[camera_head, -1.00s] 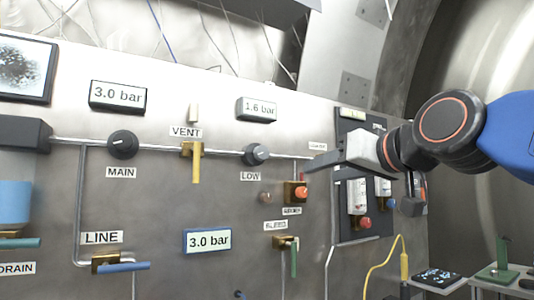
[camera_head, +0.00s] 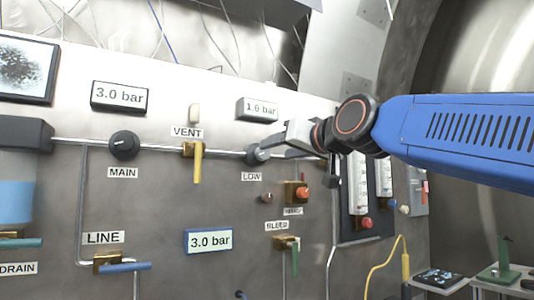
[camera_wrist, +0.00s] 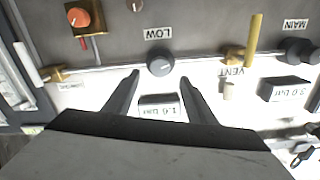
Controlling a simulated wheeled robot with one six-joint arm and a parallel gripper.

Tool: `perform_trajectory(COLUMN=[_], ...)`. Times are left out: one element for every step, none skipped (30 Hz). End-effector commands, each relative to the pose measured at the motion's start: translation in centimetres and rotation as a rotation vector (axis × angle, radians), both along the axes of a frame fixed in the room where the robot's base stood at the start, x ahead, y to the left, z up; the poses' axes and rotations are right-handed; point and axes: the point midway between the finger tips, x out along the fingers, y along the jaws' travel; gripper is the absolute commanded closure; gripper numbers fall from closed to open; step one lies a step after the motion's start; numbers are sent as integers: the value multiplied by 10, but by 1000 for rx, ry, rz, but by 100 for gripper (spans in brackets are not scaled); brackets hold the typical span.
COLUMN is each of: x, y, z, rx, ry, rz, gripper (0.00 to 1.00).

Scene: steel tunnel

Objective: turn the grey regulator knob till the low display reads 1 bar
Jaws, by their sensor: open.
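The grey regulator knob (camera_head: 257,153) sits on the steel panel above the LOW label (camera_head: 251,177). The low display (camera_head: 257,108) above it reads 1.6 bar. My gripper (camera_head: 266,146) is at the knob's right side in the head view, partly overlapping it. In the wrist view my gripper (camera_wrist: 158,76) is open, with one finger on each side of the knob (camera_wrist: 160,62) and the fingertips near its edge. I see a gap between each finger and the knob. The low display (camera_wrist: 159,105) lies between the fingers, upside down.
A black MAIN knob (camera_head: 124,145) and a yellow VENT lever (camera_head: 198,162) stand to the left. A pipe (camera_head: 222,149) runs behind the knobs.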

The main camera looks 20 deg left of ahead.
Motion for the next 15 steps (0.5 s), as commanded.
perform_trajectory(x=[6, 10, 13, 16, 20, 23, 26, 28, 32, 34, 35, 38, 39, 41, 42], y=[7, 11, 16, 19, 23, 28, 31, 34, 37, 40, 42, 45, 46, 48, 50], z=[-1, -1, -1, -1, -1, -1, -1, -1, -1, -1, 0, 0, -1, -1, -1], rx=[-1, -1, -1, -1, -1, -1, -1, -1, -1, -1, -1, -1, -1, -1, -1], ry=[1, 1, 1, 1, 1, 1, 1, 1, 1, 1, 1, 1, 1, 1, 1], rz=[0, 0, 0, 0, 0, 0, 0, 0, 0, 0, 0, 0, 0, 0, 0], gripper=[49, 49, 49, 49, 49, 49, 49, 49, 49, 49, 49, 49, 49, 49, 49])
